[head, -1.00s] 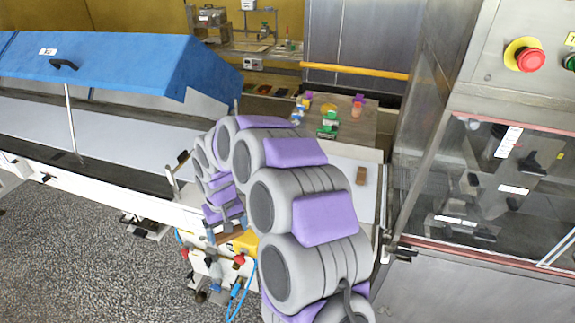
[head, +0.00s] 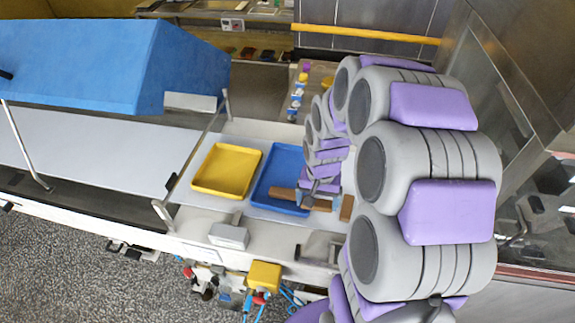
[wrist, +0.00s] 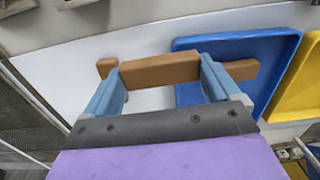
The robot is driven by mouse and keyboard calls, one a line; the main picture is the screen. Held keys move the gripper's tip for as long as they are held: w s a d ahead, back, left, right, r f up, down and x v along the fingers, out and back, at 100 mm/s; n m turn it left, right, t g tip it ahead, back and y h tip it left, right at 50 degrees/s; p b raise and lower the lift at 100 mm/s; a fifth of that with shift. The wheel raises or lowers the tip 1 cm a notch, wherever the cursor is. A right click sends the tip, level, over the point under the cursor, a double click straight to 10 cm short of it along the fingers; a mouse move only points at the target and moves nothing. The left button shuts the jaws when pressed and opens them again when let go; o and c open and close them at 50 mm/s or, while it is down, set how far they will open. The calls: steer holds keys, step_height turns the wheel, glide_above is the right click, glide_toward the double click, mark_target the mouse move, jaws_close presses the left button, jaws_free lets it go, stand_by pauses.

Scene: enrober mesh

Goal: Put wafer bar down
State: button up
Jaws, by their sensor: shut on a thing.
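My gripper (wrist: 160,72) is shut on a brown wafer bar (wrist: 160,68), held crosswise between its two blue fingers. In the head view my gripper (head: 317,196) and the held bar (head: 320,204) are at the right edge of the blue tray (head: 262,190). A second brown bar (head: 283,193) shows at the blue tray, left of the held one. A third brown bar (head: 347,207) lies to the right, on the white surface. In the wrist view, my fingers partly hide both of these bars. The height of the held bar above the tray is unclear.
A yellow tray (head: 227,170) sits left of the blue tray on the white surface (head: 190,197). A blue hood (head: 110,65) stands over the conveyor at the left. A glass-fronted cabinet (head: 505,150) stands at the right. Small coloured items (head: 298,92) stand behind.

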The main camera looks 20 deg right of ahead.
steer(key=w, duration=0.2)
steer(key=w+a, duration=0.1)
steer(key=w, duration=0.1)
steer(key=w+a+b, duration=0.1)
steer(key=w, duration=0.1)
steer(key=shift+a+f, duration=0.1)
steer(key=shift+f, duration=0.25)
steer(key=b, duration=0.1)
glide_above(288, 178)
steer(key=shift+s+d+f, duration=0.25)
steer(key=shift+f, duration=0.15)
steer(key=shift+w+a, duration=0.15)
steer(key=shift+a, duration=0.1)
steer(key=shift+a+f+b, duration=0.15)
steer(key=shift+f+b, duration=0.15)
steer(key=shift+f, duration=0.1)
steer(key=shift+d+f+b, duration=0.25)
steer(key=shift+f+b, duration=0.1)
steer(key=shift+f, duration=0.85)
steer(key=shift+d+f, duration=0.15)
steer(key=shift+f, duration=0.1)
steer(key=shift+d+r, duration=0.1)
steer(key=shift+d, duration=0.05)
steer(key=o, duration=0.5)
steer(key=shift+a, duration=0.4)
